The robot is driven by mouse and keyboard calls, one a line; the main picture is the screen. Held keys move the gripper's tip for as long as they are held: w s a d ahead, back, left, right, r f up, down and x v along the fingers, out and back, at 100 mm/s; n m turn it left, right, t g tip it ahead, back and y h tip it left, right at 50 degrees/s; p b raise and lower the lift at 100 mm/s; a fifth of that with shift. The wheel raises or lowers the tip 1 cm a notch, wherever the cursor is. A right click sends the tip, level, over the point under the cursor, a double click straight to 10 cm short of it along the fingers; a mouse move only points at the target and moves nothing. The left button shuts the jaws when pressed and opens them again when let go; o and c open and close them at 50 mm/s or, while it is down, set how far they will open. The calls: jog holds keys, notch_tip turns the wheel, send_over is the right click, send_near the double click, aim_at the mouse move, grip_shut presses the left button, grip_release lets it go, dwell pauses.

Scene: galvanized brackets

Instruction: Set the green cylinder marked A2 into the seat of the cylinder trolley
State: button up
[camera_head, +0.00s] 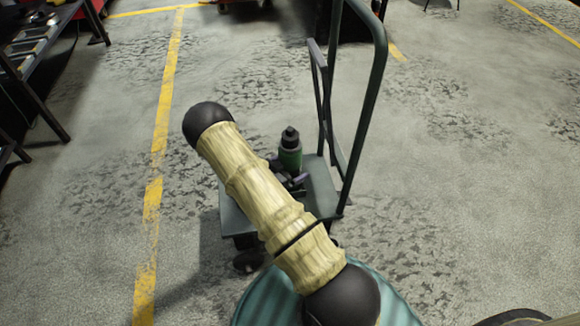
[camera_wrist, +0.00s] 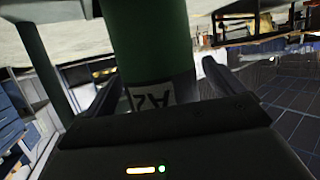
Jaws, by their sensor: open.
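The green cylinder (camera_head: 290,154) has a black top and stands upright over the deck of the cylinder trolley (camera_head: 321,188). In the wrist view the green cylinder (camera_wrist: 150,45) shows its white A2 label upside down. My gripper (camera_head: 292,182) is at the lower part of the cylinder, partly hidden behind my arm. In the wrist view the fingers of my gripper (camera_wrist: 158,72) are spread on either side of the cylinder, with gaps visible. The seat and the cylinder's foot are hidden, so I cannot tell how deep it sits.
The trolley's tall dark green handle (camera_head: 378,90) rises on the right of the deck, close to the cylinder. A dark workbench (camera_head: 45,60) stands at the upper left. A yellow floor line (camera_head: 165,120) runs left of the trolley.

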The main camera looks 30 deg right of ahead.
jog(key=p+v, duration=0.5)
jog(key=v, duration=1.2)
jog(key=shift+r, duration=0.25)
jog(key=shift+w+a, duration=0.15)
jog(key=w+a+r+n+t+y, duration=0.1)
jog(key=w+a+r+n+y, duration=0.15)
jog(key=r+y, duration=0.35)
jog(key=w+a+r+n+t+y, duration=0.2)
jog(key=w+r+n+y, duration=0.25)
jog(key=r, duration=0.25)
jog(key=s+d+r+n+g+y, duration=0.1)
jog(key=s+d+r+n+g, duration=0.1)
jog(key=s+r, duration=0.35)
jog(key=s+d+r+n+g+y, duration=0.1)
jog(key=s+r+n, duration=0.15)
jog(key=s, duration=0.55)
jog(key=s+d+r+n+g+y, duration=0.1)
jog(key=s+d+r+n+g, duration=0.15)
jog(key=s, duration=0.45)
notch_tip(320, 180, up, 38)
jog(key=p, duration=3.7)
jog(key=shift+s+a+t+p, duration=0.2)
jog(key=shift+a+t+p, duration=0.15)
jog(key=shift+p, duration=0.05)
